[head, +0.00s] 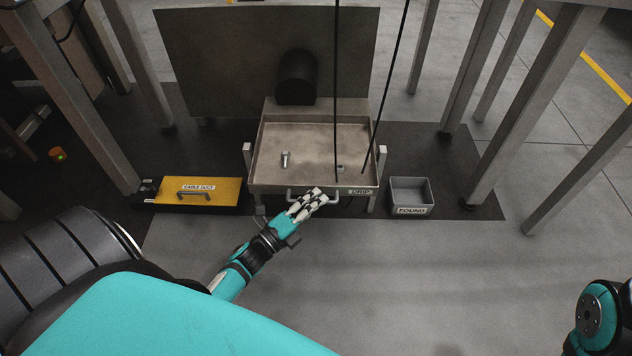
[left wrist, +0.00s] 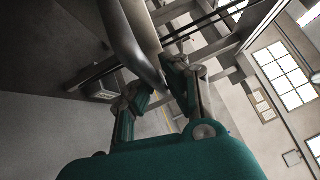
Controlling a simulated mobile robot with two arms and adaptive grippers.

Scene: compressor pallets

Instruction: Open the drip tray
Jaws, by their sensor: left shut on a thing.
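The drip tray (head: 312,148) is a shallow, grimy metal tray with a raised rim, in the middle of the head view. Its front carries a "DRIP" label (head: 360,191) and a grey bar handle (head: 293,191). My left gripper (head: 312,199) is at this front edge, shut on the handle. The left wrist view shows the fingers (left wrist: 160,88) against the curved grey handle bar (left wrist: 140,40); part of the bar is hidden behind them. A bolt (head: 285,159) and a small nut-like piece (head: 340,168) lie in the tray. My right gripper is out of view.
A yellow "CABLE DUCT" cover (head: 220,186) lies left of the tray. A grey "FOUND" bin (head: 411,190) stands right of it. Two thin dark lines hang over the tray. Metal legs stand on both sides. The floor in front is clear.

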